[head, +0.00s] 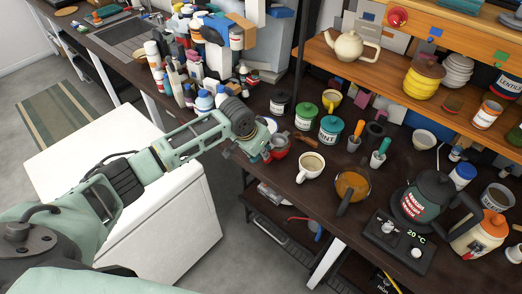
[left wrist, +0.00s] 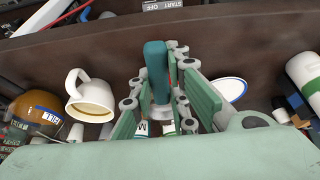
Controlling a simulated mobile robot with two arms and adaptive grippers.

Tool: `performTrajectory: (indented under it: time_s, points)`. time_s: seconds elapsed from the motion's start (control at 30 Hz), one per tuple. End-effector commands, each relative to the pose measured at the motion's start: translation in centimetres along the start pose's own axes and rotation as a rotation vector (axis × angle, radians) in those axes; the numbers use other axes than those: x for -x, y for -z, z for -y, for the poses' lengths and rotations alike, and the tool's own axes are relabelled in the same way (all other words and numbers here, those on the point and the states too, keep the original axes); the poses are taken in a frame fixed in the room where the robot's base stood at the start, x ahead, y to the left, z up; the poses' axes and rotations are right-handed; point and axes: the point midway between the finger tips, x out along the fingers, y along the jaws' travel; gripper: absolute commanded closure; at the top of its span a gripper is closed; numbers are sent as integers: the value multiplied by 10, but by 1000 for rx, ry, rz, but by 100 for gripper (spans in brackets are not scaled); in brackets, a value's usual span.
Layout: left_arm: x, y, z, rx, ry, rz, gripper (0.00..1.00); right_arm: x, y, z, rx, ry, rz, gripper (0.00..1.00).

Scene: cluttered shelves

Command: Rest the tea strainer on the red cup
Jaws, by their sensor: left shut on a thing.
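My left gripper (head: 260,145) reaches over the counter from the left, at the left side of the red cup (head: 279,147). In the left wrist view the gripper (left wrist: 160,105) is shut on a teal handle, which I take for the tea strainer (left wrist: 156,66). The strainer's bowl is hidden or too small to make out. The red cup stands on the dark counter, partly covered by the gripper in the head view. I cannot tell whether the strainer touches it. My right gripper is not in view.
A white cup of brown drink (head: 311,166) stands right of the red cup, and shows in the left wrist view (left wrist: 88,98). Bottles crowd the counter's left.

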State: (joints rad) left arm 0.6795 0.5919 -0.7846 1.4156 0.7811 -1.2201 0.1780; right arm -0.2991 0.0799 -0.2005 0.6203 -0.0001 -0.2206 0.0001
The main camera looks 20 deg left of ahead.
Motion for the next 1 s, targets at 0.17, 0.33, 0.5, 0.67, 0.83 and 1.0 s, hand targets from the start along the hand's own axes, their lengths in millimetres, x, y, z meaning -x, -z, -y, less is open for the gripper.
performTrajectory:
  time_s: [0.17,0.33,0.5,0.67,0.83,1.0]
  points:
    - [-5,-2,0,0,-1,-2,100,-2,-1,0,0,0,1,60]
    - [-10,-4,0,1,0,-1,100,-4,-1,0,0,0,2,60]
    - [-13,-5,0,1,0,-1,82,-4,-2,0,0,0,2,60]
    - [-13,-5,0,0,0,0,68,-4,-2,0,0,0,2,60]
    - [-13,-5,0,0,0,0,63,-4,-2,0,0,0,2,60]
    - [-12,-5,0,0,0,0,63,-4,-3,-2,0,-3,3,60]
